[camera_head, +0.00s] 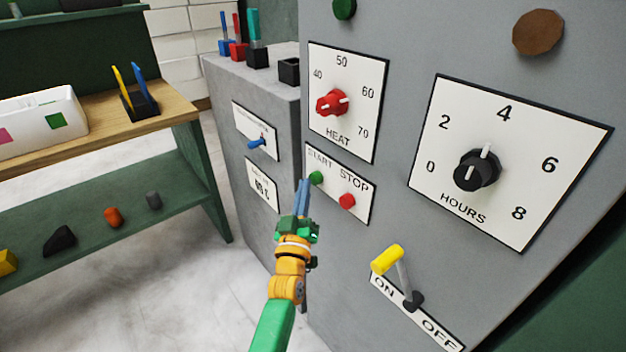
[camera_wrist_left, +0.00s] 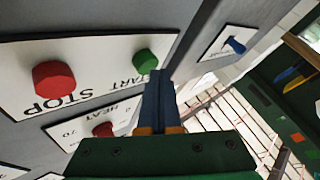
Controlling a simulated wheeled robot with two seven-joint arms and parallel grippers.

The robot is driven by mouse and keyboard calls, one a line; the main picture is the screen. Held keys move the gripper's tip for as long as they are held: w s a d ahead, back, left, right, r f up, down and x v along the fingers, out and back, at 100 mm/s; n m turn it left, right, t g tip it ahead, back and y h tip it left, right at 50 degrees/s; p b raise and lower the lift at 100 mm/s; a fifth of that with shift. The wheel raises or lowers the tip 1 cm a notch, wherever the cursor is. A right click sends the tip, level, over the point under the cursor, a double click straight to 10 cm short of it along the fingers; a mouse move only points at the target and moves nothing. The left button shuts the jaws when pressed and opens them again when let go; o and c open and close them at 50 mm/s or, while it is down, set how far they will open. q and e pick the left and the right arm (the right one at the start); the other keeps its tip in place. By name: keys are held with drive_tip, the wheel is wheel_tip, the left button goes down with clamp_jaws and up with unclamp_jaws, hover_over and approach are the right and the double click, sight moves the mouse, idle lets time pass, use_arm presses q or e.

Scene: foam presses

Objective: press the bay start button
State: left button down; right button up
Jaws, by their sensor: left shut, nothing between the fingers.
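The green START button (camera_head: 316,178) and the red STOP button (camera_head: 347,201) sit on a white plate (camera_head: 325,190) on the grey cabinet front. In the left wrist view the green button (camera_wrist_left: 145,61) is just left of my fingertips, and the red button (camera_wrist_left: 54,79) is farther left. My left gripper (camera_head: 303,186) is shut and empty, its blue fingers pointing up beside the plate's left part. The fingers (camera_wrist_left: 158,82) show closed together in the wrist view. A small gap shows between fingers and green button; I cannot tell contact. My right gripper is not in view.
A red HEAT knob (camera_head: 332,102) is above the plate, a black HOURS knob (camera_head: 477,170) to its right. A yellow-handled ON/OFF lever (camera_head: 387,260) sticks out below. A blue switch (camera_head: 262,142) is on the side cabinet. A green workbench (camera_head: 190,150) stands left.

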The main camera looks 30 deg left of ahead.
use_arm(q)
drive_tip(key=shift+w+d, duration=0.2)
drive_tip(key=shift+w, duration=0.3)
idle(0.7)
drive_tip(key=shift+s+r, duration=0.1)
drive_tip(key=shift+s, duration=0.05)
drive_tip(key=shift+s+a+p, duration=0.35)
drive_tip(key=shift+s, duration=0.4)
drive_tip(key=s, duration=0.1)
drive_tip(key=s+a+p, duration=0.1)
drive_tip(key=s, duration=0.1)
drive_tip(key=s+a+p, duration=0.1)
drive_tip(key=shift+s, duration=0.3)
idle(0.5)
